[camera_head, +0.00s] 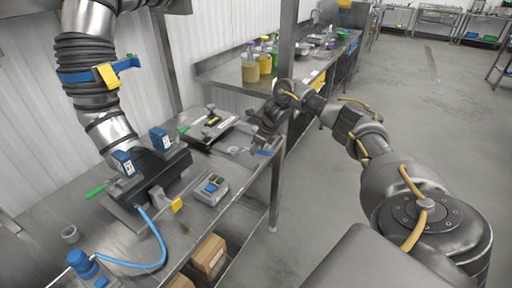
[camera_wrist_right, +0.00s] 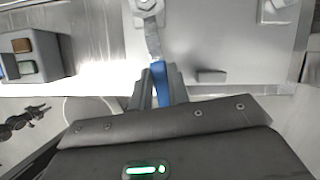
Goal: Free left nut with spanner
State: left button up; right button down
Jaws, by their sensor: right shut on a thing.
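My right gripper (camera_head: 262,141) is at the right edge of the steel bench. It is shut on the blue handle of the spanner (camera_wrist_right: 162,84); a bit of the blue handle (camera_head: 265,152) shows in the head view. In the right wrist view the spanner's grey shaft runs up to the picture's top edge. Its head is at the left nut (camera_wrist_right: 147,5), partly cut off; I cannot tell whether it is seated. A second nut-like fitting (camera_wrist_right: 279,4) shows at the top right. My left gripper is not in view.
A control box (camera_head: 210,189) with coloured buttons stands on the bench, also in the wrist view (camera_wrist_right: 30,58). A dark machine (camera_head: 150,175) with a blue hose is left of it. A steel post (camera_head: 278,185) rises near my right gripper. Cardboard boxes (camera_head: 209,254) sit below.

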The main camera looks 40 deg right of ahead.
jog(key=shift+r+p, duration=0.95)
jog(key=shift+r, duration=0.3)
dwell(0.8)
jog(key=shift+r+p, duration=1.45)
jog(key=shift+r, duration=0.5)
jog(key=a+r+n+g+y, duration=0.1)
jog(key=a+r+n, duration=0.1)
jog(key=a+n, duration=0.5)
jog(key=a+r+n+g+y, duration=0.1)
jog(key=a+r+n+g, duration=0.15)
jog(key=a, duration=0.85)
jog(key=s+a+r+n+g, duration=0.1)
jog(key=s+a+n, duration=0.4)
jog(key=s, duration=0.3)
jog(key=s+a+n+g, duration=0.2)
jog(key=s+a+n, duration=0.4)
jog(key=s, duration=0.2)
jog(key=shift+a+r, duration=0.3)
jog(key=shift+r, duration=0.1)
